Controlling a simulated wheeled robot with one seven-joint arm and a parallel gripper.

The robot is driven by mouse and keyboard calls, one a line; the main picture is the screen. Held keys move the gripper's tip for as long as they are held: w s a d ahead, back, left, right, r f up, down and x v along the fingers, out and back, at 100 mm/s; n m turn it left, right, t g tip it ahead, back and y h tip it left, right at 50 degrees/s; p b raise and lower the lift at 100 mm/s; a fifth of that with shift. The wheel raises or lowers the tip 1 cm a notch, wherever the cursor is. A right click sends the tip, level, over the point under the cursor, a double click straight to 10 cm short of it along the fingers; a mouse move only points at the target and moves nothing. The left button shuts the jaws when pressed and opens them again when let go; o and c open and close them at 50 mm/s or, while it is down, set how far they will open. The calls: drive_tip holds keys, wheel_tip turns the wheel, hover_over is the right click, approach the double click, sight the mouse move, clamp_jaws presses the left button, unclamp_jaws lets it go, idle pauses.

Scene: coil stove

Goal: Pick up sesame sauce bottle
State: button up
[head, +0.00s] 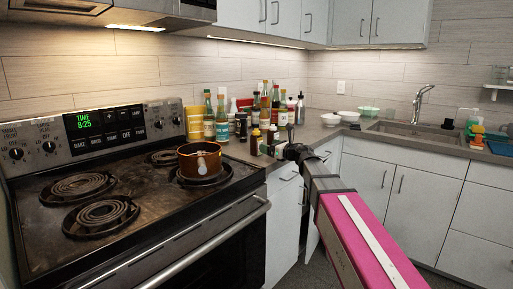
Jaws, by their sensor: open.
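Several sauce bottles stand in a cluster on the counter to the right of the stove. I cannot read their labels, so I cannot tell which one is the sesame sauce bottle. A small dark bottle with a yellowish cap (256,143) stands at the front of the cluster. Another small dark bottle (271,136) is just right of and behind it. My gripper (277,149) is small in the head view, low at the counter's front edge beside these two bottles. It is open. Its fingertips are hard to make out, and I cannot tell whether they touch a bottle.
A brown pot (200,163) sits on the right rear area of the coil stove (140,185). Taller green and red bottles (222,118) crowd behind. The sink (412,130) is at the right.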

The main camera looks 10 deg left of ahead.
sight(256, 142)
drive_tip(key=x, duration=0.8)
drive_tip(key=shift+w+a, duration=0.2)
drive_tip(key=shift+a, duration=0.05)
drive_tip(key=shift+r, duration=0.1)
drive_tip(key=c, duration=1.1)
